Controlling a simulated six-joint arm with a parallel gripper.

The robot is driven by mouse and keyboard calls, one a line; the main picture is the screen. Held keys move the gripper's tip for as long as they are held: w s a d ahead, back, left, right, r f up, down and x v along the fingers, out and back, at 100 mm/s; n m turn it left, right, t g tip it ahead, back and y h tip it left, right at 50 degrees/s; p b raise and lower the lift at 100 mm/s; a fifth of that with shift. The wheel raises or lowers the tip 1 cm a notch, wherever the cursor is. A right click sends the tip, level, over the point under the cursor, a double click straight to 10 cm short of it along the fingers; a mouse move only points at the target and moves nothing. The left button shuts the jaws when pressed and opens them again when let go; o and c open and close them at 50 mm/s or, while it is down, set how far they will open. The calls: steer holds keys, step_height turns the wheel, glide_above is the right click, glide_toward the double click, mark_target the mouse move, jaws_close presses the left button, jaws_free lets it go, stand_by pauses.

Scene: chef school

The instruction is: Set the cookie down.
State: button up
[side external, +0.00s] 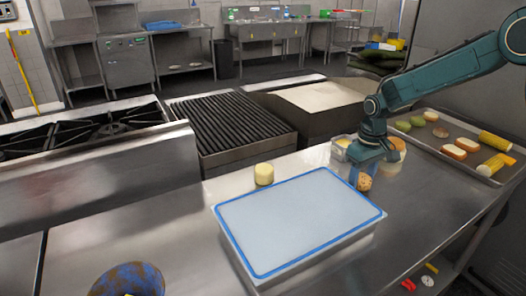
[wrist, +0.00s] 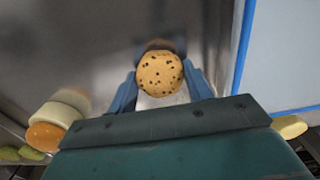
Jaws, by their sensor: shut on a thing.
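The cookie (wrist: 160,73) is round and golden brown with dark chips. My gripper (wrist: 161,84) is shut on it, with one blue finger on each side in the wrist view. In the side view my gripper (side external: 363,178) points down over the metal counter, just right of the blue-rimmed board. The cookie (side external: 365,182) shows low between the fingers, partly hidden by them. I cannot tell whether it touches the counter.
The pale board with a blue rim (side external: 300,215) fills the middle of the counter. A pale yellow cylinder (side external: 264,174) stands behind it. The counter's front right is clear.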

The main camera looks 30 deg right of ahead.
mark_target(362, 177)
steer(key=shift+f, duration=0.2)
steer(key=shift+f, duration=0.15)
steer(key=o, duration=1)
steer(key=shift+c, duration=0.2)
step_height(362, 177, up, 12)
steer(key=shift+r, duration=0.2)
stand_by(0.5)
